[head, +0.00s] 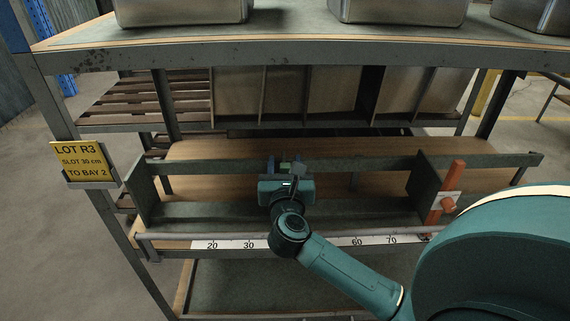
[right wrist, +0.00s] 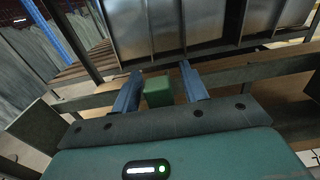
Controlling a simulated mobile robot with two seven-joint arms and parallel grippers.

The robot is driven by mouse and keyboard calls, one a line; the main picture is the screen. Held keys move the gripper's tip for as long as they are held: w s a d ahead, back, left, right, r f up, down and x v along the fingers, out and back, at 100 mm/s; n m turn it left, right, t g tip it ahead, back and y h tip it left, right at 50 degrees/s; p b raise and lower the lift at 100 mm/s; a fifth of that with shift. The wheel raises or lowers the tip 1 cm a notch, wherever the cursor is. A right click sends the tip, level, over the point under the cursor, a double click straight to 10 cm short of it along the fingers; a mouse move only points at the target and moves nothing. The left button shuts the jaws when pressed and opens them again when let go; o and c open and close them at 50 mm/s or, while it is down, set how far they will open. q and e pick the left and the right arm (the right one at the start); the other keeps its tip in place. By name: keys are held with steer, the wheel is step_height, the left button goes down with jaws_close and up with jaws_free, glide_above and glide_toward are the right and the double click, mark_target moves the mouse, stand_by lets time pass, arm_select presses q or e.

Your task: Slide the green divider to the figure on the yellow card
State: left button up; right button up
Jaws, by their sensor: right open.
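The yellow card (head: 80,160) at the left post reads "LOT R3, SLOT 30 cm, TO BAY 2". The number strip (head: 208,245) on the rack's front edge shows 20, 30, 60 and 70; my right arm covers the part between 30 and 60. My right gripper (head: 284,170) is over the rack, right of the 30 mark in the picture. In the right wrist view, a green block (right wrist: 158,91), seemingly the top of the green divider, stands between the two open blue fingers, with a gap at the right finger. The divider's lower part is hidden. My left gripper is not in view.
A grey end panel (head: 142,200) stands at the left and another (head: 422,188) at the right. An orange upright piece (head: 446,195) with a white label stands by the right panel. A long back rail (head: 380,161) crosses behind the gripper. Metal bins (head: 400,10) sit on the shelf above.

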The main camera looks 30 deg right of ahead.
steer(key=shift+c, duration=0.4)
jaws_close()
arm_select(q)
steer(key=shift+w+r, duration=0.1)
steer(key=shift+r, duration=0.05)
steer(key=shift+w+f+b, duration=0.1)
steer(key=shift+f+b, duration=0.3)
steer(key=shift+b, duration=0.45)
arm_select(e)
steer(key=w+a, duration=0.5)
steer(key=a, duration=0.3)
steer(key=shift+w+a, duration=0.15)
steer(key=shift+a, duration=0.2)
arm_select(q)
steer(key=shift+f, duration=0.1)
arm_select(e)
steer(key=shift+o, duration=0.4)
jaws_free()
steer(key=shift+d, duration=0.1)
